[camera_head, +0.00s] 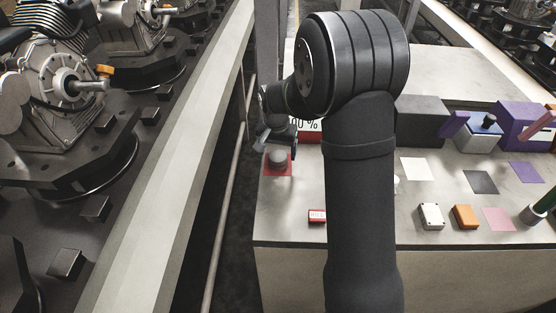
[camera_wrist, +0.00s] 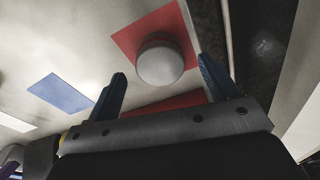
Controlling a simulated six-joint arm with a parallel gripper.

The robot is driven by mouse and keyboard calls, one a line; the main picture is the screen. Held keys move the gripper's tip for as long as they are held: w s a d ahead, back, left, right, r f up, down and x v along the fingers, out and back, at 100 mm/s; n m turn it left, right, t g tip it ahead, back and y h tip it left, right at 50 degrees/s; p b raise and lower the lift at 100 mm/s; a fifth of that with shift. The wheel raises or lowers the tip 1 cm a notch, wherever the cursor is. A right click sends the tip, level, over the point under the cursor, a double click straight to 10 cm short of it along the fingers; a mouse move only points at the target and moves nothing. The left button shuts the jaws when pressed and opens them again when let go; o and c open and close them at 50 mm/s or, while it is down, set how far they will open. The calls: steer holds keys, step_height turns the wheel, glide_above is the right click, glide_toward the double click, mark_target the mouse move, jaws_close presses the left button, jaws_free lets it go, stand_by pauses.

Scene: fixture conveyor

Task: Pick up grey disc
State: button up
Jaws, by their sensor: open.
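The grey disc (camera_wrist: 160,62), a short round piece with a pale top, sits on a red square (camera_wrist: 137,42) in the wrist view. In the head view the disc (camera_head: 277,158) rests on the same red square (camera_head: 272,169) near the left edge of the table. My gripper (camera_wrist: 162,66) is open, with one dark blue finger to the left of the disc and one to the right. The disc shows in the gap around the fingertips, apart from both fingers. In the head view my gripper (camera_head: 274,143) is just above the disc, partly hidden by my wrist.
Dark and purple boxes stand at the back right. A conveyor with engines runs along the left, past a gap. My arm hides the table's middle.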

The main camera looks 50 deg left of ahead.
mark_target(278, 155)
steer(key=f, duration=0.3)
steer(key=shift+w+a+f, duration=0.15)
steer(key=shift+w+f, duration=0.05)
steer(key=shift+w, duration=0.1)
steer(key=c, duration=1.4)
steer(key=shift+r, duration=0.1)
